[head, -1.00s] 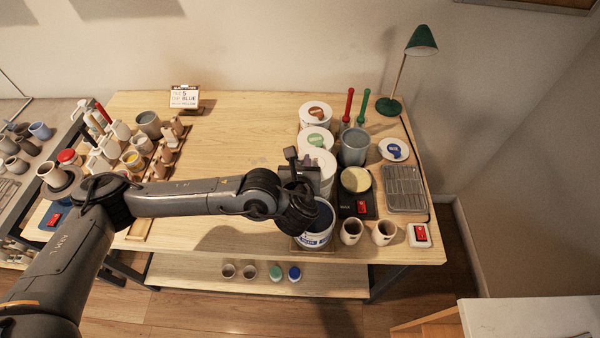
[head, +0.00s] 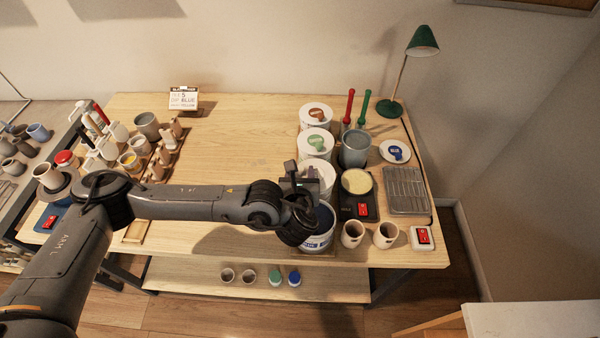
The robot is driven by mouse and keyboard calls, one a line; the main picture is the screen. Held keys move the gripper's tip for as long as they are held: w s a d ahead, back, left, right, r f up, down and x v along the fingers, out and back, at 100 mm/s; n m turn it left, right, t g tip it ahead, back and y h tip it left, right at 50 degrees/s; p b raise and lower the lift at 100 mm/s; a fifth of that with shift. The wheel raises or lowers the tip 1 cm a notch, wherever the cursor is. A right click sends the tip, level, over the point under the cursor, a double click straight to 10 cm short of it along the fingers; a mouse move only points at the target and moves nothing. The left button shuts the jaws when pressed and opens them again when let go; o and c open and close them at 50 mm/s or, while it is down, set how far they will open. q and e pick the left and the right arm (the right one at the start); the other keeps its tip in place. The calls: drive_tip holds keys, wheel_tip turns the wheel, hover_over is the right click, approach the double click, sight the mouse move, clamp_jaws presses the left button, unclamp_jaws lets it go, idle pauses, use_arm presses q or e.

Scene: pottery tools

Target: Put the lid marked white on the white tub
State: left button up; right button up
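My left gripper (head: 300,180) is over the third tub in the row, seen from behind. Its fingertips are mostly hidden, so I cannot tell whether they are shut. A white lid (head: 325,172) shows just beyond it, at the top of that tub, with a purplish part close to the gripper. The tub's body and any marking on the lid are hidden by my gripper and arm, and I cannot tell whether the lid is seated. My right gripper is not in view.
Lidded tubs with a reddish-brown mark (head: 316,113) and a green mark (head: 315,141) stand behind. An open blue-glaze tub (head: 322,228) is in front. To the right are a grey bucket (head: 355,150), a blue-marked lid (head: 394,151), a scale (head: 346,208) and two cups. The table's middle is clear.

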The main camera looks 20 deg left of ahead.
use_arm(q)
drive_tip(key=shift+r, duration=0.1)
drive_tip(key=shift+s+d+r, duration=0.1)
drive_tip(key=p+v, duration=0.3)
drive_tip(key=v, duration=0.8)
drive_tip(key=s+d+f+n+g+h, duration=0.6)
drive_tip(key=s+n, duration=0.4)
drive_tip(key=n, duration=0.3)
drive_tip(key=s+a+f+n+g, duration=0.2)
drive_tip(key=s+a+f+n, duration=0.7)
drive_tip(key=n, duration=0.7)
drive_tip(key=s+a, duration=0.2)
drive_tip(key=shift+a+g+y, duration=0.3)
drive_tip(key=shift+a+g, duration=0.05)
drive_tip(key=shift+g, duration=0.05)
drive_tip(key=shift+r, duration=0.1)
